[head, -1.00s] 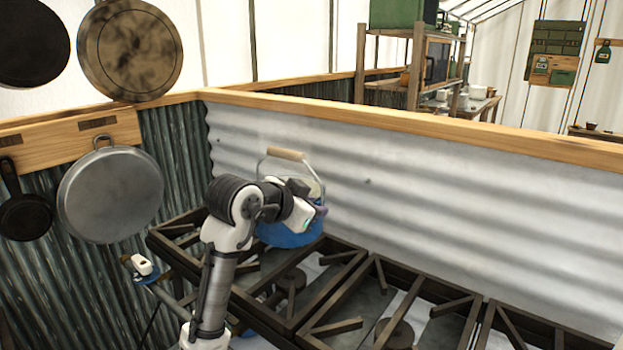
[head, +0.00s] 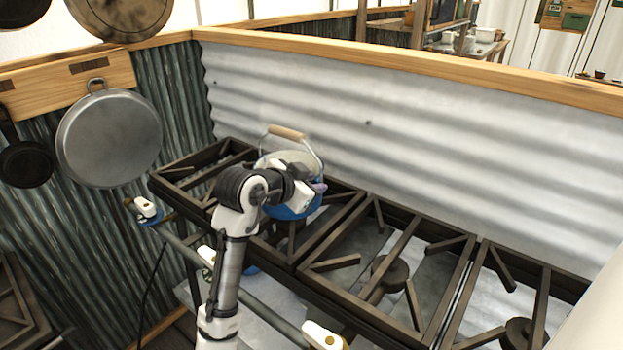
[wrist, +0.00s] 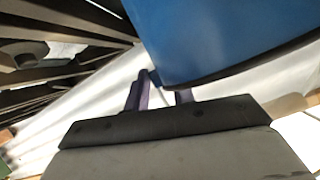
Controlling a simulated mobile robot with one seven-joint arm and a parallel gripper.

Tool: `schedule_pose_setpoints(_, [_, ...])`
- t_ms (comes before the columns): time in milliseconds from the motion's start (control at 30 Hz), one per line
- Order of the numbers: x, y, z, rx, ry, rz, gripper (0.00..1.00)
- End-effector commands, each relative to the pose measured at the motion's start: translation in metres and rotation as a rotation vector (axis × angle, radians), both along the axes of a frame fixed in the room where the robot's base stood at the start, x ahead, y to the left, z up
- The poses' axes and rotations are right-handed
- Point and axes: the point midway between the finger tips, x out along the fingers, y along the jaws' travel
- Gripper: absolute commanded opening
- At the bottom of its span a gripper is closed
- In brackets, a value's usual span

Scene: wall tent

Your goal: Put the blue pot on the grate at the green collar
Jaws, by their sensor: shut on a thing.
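In the wrist view the blue pot (wrist: 215,35) fills the upper right, beyond the purple fingers (wrist: 160,95). The leftmost stove knob has a blue collar (head: 151,219). I cannot make out a green collar.
More grates (head: 388,265) run to the right, bare. A corrugated metal wall (head: 450,130) with a wooden top rail stands close behind. Pans, including a large grey pan (head: 110,138), hang at left. Stove knobs (head: 322,336) line a front rail.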

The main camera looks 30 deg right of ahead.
Motion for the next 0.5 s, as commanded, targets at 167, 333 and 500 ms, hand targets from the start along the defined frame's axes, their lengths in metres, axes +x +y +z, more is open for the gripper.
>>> schedule_pose_setpoints(167, [0.0001,-0.0001,-0.0006,0.0,0.002,0.0,0.44])
schedule_pose_setpoints(333, [0.0001,0.0,-0.0003,0.0,0.002,0.0,0.46])
schedule_pose_setpoints(500, [-0.0004,0.002,0.0006,0.0,0.001,0.0,0.46])
